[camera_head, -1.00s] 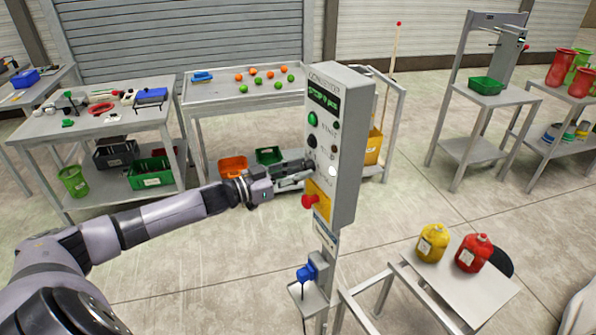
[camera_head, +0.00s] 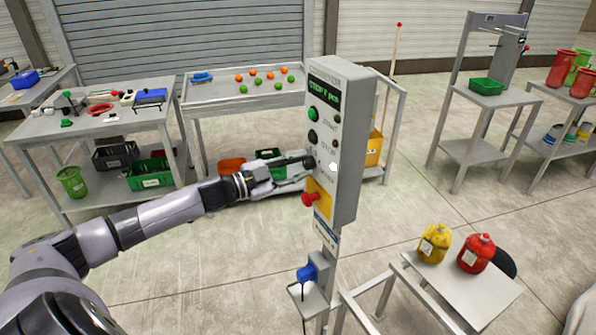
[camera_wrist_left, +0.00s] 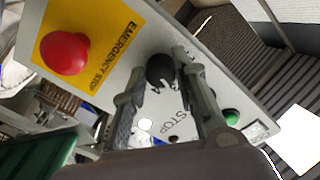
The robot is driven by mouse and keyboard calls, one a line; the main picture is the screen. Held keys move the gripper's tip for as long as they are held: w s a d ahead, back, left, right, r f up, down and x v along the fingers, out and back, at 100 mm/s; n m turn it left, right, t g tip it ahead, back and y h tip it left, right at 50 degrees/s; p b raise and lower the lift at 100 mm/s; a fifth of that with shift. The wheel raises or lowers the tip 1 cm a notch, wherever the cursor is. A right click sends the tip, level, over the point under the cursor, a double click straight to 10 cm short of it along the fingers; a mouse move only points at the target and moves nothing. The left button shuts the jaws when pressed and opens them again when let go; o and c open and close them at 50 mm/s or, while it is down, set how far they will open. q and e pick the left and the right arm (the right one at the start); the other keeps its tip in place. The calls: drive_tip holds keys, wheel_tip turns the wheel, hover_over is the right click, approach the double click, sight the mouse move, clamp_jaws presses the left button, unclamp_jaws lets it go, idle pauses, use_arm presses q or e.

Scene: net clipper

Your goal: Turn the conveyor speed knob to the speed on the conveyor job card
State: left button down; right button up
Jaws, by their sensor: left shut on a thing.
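A grey conveyor control box (camera_head: 345,150) stands on a post. It carries a green-lit display (camera_head: 324,94), a green button (camera_head: 313,114), a black button (camera_head: 312,136) and a red emergency stop (camera_head: 310,199) on a yellow plate. The display text is too small to read surely. My left gripper (camera_head: 305,162) is at the box face, above the emergency stop. The knob's scale is partly hidden. A small card (camera_head: 325,235) is on the post; its text is unreadable. My right gripper is out of view.
The emergency stop (camera_wrist_left: 65,54) sits close beside the knob in the wrist view. A blue device (camera_head: 307,273) is on a bracket below the box. A small table with yellow (camera_head: 433,244) and red (camera_head: 476,253) containers is at lower right. Open floor lies left of the post.

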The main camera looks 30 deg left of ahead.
use_arm(q)
drive_tip(key=m+b, duration=0.2)
drive_tip(key=m, duration=0.2)
drive_tip(key=shift+f+m, duration=0.1)
drive_tip(key=shift+m, duration=0.2)
drive_tip(key=shift+m+b, duration=1.15)
drive_tip(key=shift+m, duration=0.85)
drive_tip(key=c, duration=1.3)
unclamp_jaws()
drive_tip(key=shift+r, duration=0.2)
drive_tip(key=shift+a, duration=0.1)
drive_tip(key=shift+v, duration=6)
